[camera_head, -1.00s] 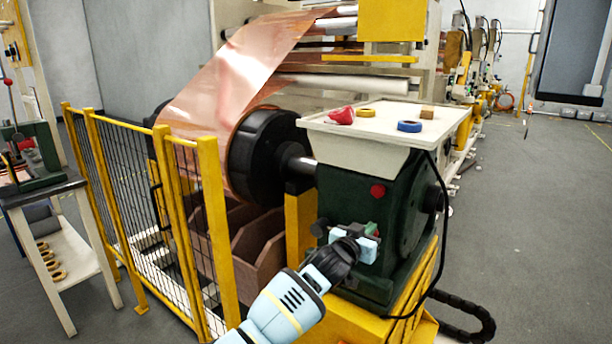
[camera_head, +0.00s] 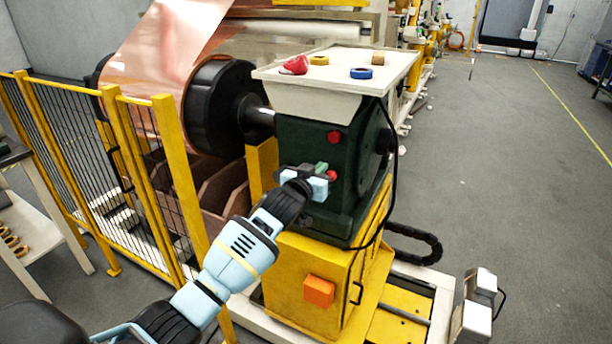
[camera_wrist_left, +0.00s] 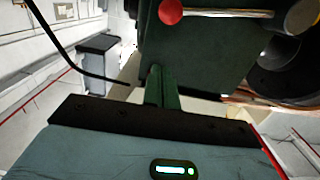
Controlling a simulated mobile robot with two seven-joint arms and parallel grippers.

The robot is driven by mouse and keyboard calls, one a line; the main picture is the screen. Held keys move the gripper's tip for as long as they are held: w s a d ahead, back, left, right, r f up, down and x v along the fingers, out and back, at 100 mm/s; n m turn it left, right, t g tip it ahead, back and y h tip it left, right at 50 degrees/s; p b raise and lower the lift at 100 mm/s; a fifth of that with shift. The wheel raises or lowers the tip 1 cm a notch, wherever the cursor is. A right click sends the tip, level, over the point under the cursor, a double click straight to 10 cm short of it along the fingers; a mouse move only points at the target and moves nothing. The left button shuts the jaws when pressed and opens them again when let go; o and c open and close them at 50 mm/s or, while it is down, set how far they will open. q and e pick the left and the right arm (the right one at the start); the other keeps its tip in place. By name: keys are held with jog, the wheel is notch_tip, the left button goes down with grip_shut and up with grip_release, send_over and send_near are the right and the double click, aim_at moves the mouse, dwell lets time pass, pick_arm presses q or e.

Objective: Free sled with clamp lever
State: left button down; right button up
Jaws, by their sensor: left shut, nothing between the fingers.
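The dark green machine housing (camera_head: 300,140) stands on a yellow base (camera_head: 305,270), which I take to be the sled. A red knob (camera_head: 334,137) sits on the housing's front. A second red knob (camera_head: 331,175) shows just beyond my left gripper (camera_head: 321,172). In the left wrist view, a red ball (camera_wrist_left: 171,12) ends a thin metal rod (camera_wrist_left: 225,13), likely the clamp lever. My left gripper's green fingers (camera_wrist_left: 162,85) are shut and empty, below and left of the ball in that view, apart from it in the picture. My right gripper is not in view.
A white tray (camera_head: 400,68) with tape rolls tops the housing. A copper foil roll (camera_head: 215,100) is behind, and a yellow fence (camera_head: 150,180) stands left. A black cable (camera_head: 396,150) hangs right. An orange box (camera_head: 319,291) is on the base.

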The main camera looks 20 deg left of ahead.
pick_arm(q)
jog(key=s, duration=0.6)
jog(key=shift+a+r+p, duration=0.25)
jog(key=shift+r+p, duration=0.05)
jog(key=s+d+f+g, duration=0.2)
jog(key=s+f, duration=0.9)
jog(key=f, duration=0.2)
jog(key=s+d+f+g, duration=0.2)
jog(key=s+f+g, duration=0.1)
jog(key=s+f, duration=0.8)
jog(key=s+f+g, duration=0.1)
jog(key=s+f, duration=0.4)
jog(key=s, duration=0.8)
jog(key=s+d+f+m+g, duration=0.1)
jog(key=s+f, duration=0.4)
jog(key=s, duration=0.8)
jog(key=shift+g+h, duration=0.4)
jog(key=shift+g, duration=0.4)
